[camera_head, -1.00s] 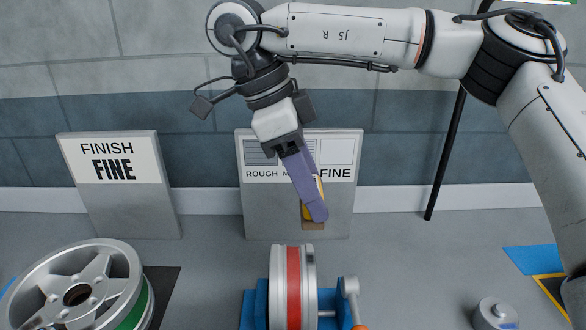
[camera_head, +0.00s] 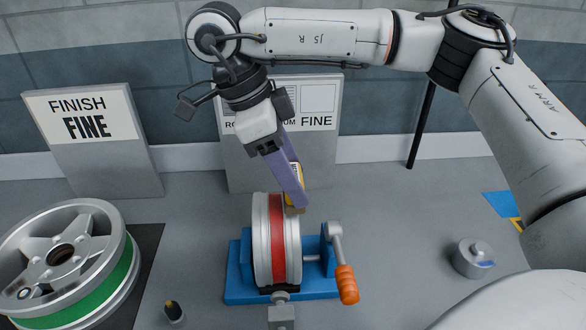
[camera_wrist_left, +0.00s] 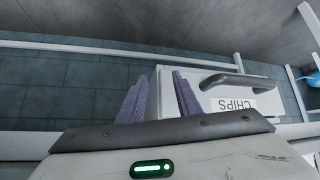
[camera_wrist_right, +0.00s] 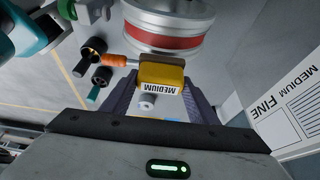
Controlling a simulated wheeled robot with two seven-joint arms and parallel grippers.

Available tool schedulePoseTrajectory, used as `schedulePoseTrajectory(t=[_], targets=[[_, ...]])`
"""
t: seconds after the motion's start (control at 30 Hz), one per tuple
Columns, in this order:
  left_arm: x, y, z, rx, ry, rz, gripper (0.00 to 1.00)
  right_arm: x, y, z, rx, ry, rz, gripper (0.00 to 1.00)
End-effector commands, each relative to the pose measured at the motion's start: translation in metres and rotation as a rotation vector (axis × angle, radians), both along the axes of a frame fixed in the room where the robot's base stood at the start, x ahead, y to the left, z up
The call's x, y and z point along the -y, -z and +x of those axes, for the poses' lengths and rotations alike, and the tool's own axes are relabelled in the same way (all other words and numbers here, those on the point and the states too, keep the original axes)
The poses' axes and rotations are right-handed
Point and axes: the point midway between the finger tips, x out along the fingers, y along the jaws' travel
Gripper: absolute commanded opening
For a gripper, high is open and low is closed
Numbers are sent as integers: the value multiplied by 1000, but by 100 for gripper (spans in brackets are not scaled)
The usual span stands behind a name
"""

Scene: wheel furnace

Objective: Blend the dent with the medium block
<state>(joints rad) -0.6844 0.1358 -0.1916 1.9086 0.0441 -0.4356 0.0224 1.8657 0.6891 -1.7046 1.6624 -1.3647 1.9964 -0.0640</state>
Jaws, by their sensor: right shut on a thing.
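My right gripper (camera_head: 292,190) is shut on the yellow medium block (camera_wrist_right: 164,76), which bears the label MEDIUM and has a brown layer. In the head view the block's yellow side (camera_head: 297,172) shows partly behind my finger. It is at the upper right of a silver wheel (camera_head: 262,240) with a red band (camera_head: 278,240), held upright in a blue vise (camera_head: 240,285). I cannot tell whether block and wheel touch. No dent is discernible. My left gripper (camera_wrist_left: 158,95) is open and empty in the left wrist view and outside the head view.
A spoked wheel with a green band (camera_head: 85,305) lies at left. A FINISH FINE board (camera_head: 95,130) and a grit board (camera_head: 310,150) stand behind. An orange-handled lever (camera_head: 346,285) juts right of the vise. A grey round weight (camera_head: 473,258) sits farther right.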

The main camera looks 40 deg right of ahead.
Motion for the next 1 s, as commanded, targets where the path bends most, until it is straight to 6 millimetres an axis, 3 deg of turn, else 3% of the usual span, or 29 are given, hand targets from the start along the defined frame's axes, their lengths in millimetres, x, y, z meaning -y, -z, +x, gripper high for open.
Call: schedulePoseTrajectory(t=[1.0], targets=[[-1, 5, -2, -4, -1, 1, 31, 0, 6, 0, 1, 0, 0, 36]])
